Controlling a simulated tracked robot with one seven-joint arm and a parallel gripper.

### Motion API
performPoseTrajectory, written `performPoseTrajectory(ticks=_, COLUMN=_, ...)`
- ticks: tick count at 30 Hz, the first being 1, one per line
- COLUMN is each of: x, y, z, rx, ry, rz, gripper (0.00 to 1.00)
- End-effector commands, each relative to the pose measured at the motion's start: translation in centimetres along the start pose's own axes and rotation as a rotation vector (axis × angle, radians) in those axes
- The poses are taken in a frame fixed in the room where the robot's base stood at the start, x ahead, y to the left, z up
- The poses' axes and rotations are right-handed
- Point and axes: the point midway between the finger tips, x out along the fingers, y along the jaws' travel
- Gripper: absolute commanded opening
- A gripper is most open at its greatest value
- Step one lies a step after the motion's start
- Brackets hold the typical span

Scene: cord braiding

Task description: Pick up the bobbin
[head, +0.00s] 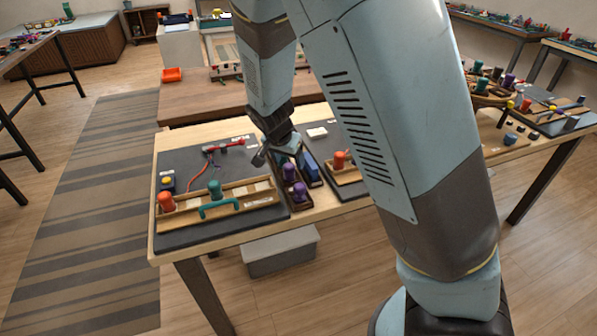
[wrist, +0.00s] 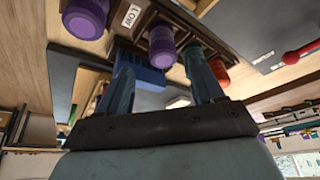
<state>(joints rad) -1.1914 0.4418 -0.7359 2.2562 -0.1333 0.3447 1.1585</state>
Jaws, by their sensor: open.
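Several bobbins stand on the table, and the task does not say which one is meant. Two purple bobbins (head: 299,191) stand in a narrow dark tray (head: 300,206) near the middle of the table. In the wrist view one purple bobbin (wrist: 162,46) shows in the gap between the fingers, and another purple bobbin (wrist: 85,18) is at the upper left. My gripper (head: 272,153) is above the table, close to the purple bobbins. In the wrist view my gripper (wrist: 160,66) is open, and I see nothing held. Exact distance to the bobbin cannot be told.
A blue block (wrist: 150,76) lies near the fingers. A red-ended tool (head: 235,142) lies behind. My arm hides the table's middle right.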

Motion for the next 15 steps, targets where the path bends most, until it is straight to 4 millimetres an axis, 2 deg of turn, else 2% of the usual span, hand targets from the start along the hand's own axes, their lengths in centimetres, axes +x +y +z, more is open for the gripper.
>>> performPoseTrajectory(ticks=15, x=4.9, y=-0.6, z=0.1, rx=0.002, ry=0.000, rz=0.002, gripper=0.67)
